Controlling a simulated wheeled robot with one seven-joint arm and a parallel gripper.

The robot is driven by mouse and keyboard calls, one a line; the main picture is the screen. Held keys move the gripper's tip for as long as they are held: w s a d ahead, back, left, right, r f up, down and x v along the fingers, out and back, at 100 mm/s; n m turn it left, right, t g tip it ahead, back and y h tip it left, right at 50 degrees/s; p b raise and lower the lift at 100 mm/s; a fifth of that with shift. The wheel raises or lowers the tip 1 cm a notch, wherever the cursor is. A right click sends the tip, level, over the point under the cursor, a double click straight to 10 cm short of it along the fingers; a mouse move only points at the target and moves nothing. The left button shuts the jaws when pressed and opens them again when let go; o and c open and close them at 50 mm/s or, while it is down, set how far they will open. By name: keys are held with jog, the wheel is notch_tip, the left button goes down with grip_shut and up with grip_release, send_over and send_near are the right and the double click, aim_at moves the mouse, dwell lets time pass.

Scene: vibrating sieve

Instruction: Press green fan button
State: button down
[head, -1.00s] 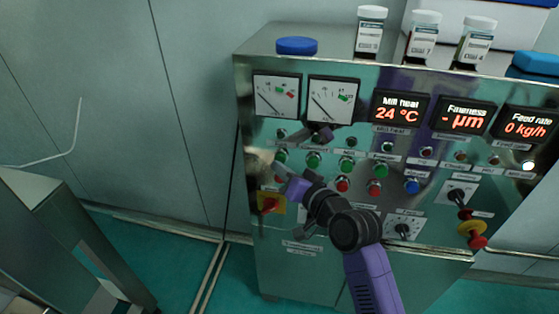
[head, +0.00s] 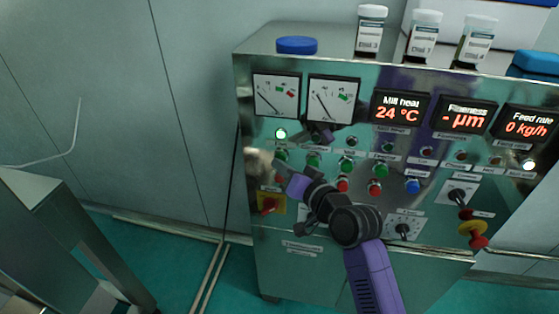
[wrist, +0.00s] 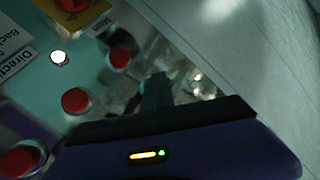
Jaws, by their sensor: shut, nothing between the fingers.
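The steel control panel (head: 345,225) carries a row of green buttons. Labels are too small to read, so I cannot confirm which one says fan.
Red buttons (head: 374,188), a blue button (head: 412,186) and a red emergency stop (head: 477,241) are to the right. Jars (head: 371,31) and a blue lid (head: 297,45) stand on top.

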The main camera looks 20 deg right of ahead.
dwell(0.4)
jog(key=shift+s+a+p, duration=0.45)
jog(key=shift+s+a, duration=0.05)
jog(key=shift+s, duration=0.25)
jog(key=s+a+p, duration=0.1)
jog(key=s, duration=0.1)
jog(key=s+a+p, duration=0.1)
jog(key=s+a, duration=0.1)
dwell(0.4)
dwell(0.7)
